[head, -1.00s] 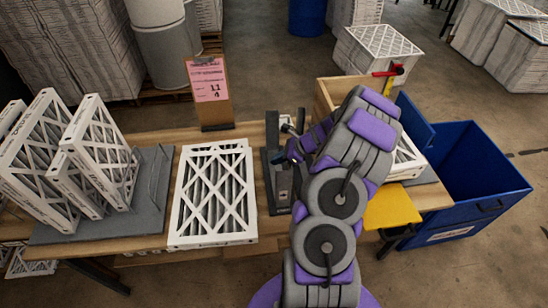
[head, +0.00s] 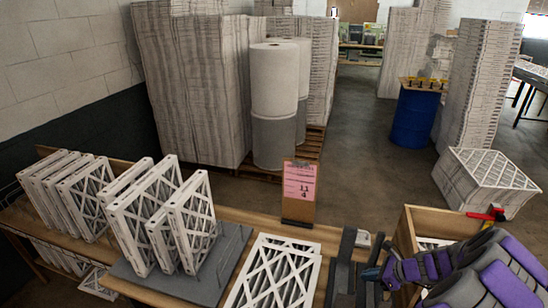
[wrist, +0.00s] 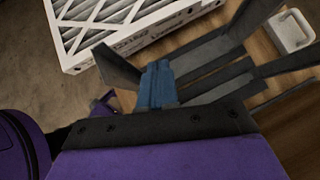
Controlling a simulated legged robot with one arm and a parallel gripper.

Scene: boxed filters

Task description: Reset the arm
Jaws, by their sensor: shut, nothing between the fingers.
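My purple and grey arm shows at the lower right of the head view. My gripper (head: 371,273) points left, beside a dark grey upright stand on the table. In the wrist view the blue fingertips of my gripper (wrist: 157,75) are together with nothing between them. A white-framed filter (wrist: 120,30) lies just beyond them there. The same view shows dark grey metal plates to the right of the fingers.
A flat filter (head: 275,275) lies on the wooden table (head: 238,215). Several filters stand in a grey rack (head: 225,262) at left. A pink sign on a clipboard (head: 299,190) stands behind. A wooden box (head: 425,220) with a red-handled tool (head: 487,214) is at right.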

